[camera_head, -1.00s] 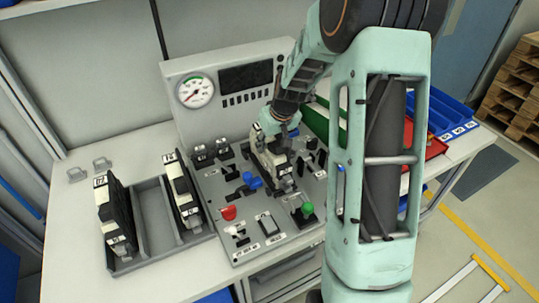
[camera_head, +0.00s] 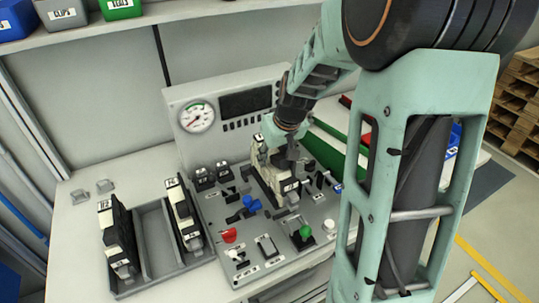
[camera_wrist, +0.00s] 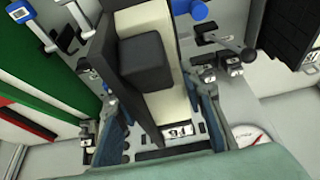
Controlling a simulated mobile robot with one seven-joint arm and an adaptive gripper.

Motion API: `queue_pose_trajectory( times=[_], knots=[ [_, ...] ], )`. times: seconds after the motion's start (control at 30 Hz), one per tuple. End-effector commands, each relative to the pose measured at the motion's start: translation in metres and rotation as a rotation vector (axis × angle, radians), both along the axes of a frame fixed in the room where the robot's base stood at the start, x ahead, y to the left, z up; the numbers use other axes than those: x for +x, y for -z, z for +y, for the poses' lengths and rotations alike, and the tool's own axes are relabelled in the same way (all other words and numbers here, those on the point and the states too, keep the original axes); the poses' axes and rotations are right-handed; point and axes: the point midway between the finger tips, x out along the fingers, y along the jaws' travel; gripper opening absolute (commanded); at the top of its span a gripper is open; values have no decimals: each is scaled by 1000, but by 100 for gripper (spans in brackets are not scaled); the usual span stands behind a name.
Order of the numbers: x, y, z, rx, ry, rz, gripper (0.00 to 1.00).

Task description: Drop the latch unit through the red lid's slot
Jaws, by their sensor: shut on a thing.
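My gripper (camera_head: 290,146) is over the control panel in the head view. It is shut on a black-and-cream unit (camera_head: 268,172), upright among the panel's levers. The wrist view shows this unit (camera_wrist: 142,62) between the two fingers (camera_wrist: 165,128), with a small white label near them. Whether its foot touches the panel I cannot tell. A red strip (camera_wrist: 36,128) shows at the wrist view's left.
Two similar units, one labelled R2 (camera_head: 118,236) and another (camera_head: 183,212), stand in a grey tray (camera_head: 155,243) at left. The panel (camera_head: 215,197) has upright levers and knobs around the held unit. A gauge (camera_head: 196,117) stands behind. Shelf bins (camera_head: 62,12) are above.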

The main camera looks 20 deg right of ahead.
Motion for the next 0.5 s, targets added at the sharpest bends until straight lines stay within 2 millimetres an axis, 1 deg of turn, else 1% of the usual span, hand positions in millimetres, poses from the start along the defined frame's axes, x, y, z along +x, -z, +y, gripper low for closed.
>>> queue_pose_trajectory(
  times=[0.03, 0.2, 0.4, 0.5],
  knots=[
    [-12, -4, 1, -1, 3, -2, 0],
    [-44, -18, 4, -2, 1, -1, 0],
    [-69, -29, 7, -1, 2, -1, 0],
    [-77, -32, 8, 0, 2, 0, 0]
  ],
)
